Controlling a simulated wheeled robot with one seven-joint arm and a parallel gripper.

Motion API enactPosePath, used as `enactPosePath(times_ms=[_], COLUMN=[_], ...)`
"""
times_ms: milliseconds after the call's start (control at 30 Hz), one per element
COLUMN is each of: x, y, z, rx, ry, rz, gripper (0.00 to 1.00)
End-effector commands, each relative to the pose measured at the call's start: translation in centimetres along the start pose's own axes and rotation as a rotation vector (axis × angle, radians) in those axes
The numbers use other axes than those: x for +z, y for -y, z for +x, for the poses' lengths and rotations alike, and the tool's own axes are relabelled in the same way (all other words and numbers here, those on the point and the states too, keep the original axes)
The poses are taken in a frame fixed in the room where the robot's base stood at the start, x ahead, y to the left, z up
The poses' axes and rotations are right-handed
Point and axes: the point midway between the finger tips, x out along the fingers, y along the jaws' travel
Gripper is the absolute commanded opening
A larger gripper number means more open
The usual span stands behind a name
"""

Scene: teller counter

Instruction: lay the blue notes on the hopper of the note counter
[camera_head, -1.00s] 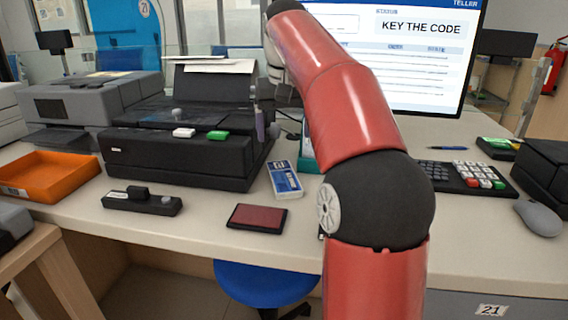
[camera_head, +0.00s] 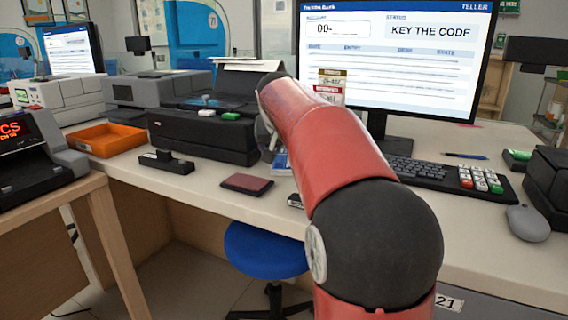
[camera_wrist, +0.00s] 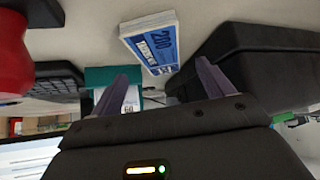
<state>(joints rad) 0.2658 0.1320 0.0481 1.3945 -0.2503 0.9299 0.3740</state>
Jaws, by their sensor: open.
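The blue notes (camera_head: 281,163), a flat blue and white pack, lie on the counter beside the black printer, partly hidden by my arm in the head view. In the wrist view the blue notes (camera_wrist: 152,44) show "200" and lie beyond my fingertips, apart from them. My gripper (camera_wrist: 163,72) is open, with nothing between its fingers; my arm mostly hides it in the head view. A dark machine with a red display ending in "CS" (camera_head: 20,165), apparently the note counter, stands on a wooden side table at the left. It is cut off by the picture edge.
The black printer (camera_head: 203,138) is close beside the notes. A teal box (camera_wrist: 110,76) is near my left finger in the wrist view. An orange tray (camera_head: 106,139), a small black device (camera_head: 166,162) and a dark red pad (camera_head: 246,184) lie along the counter. A blue stool (camera_head: 264,250) stands below.

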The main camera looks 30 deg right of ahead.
Motion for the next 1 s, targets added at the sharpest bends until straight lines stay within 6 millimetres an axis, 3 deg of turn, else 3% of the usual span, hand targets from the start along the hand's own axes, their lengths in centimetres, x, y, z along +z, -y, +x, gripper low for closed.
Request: enactPosePath(times_ms=[300, 533, 900, 1000], x=[0.1, 0.0, 0.0, 0.0], y=[-0.1, 0.0, 0.0, 0.0], z=[4.4, 4.6, 4.6, 4.6], rx=[0.001, 0.0, 0.0, 0.0], ry=[0.003, 0.0, 0.001, 0.001], rz=[0.001, 0.0, 0.0, 0.0], gripper=[0.8, 0.8, 0.33, 0.28])
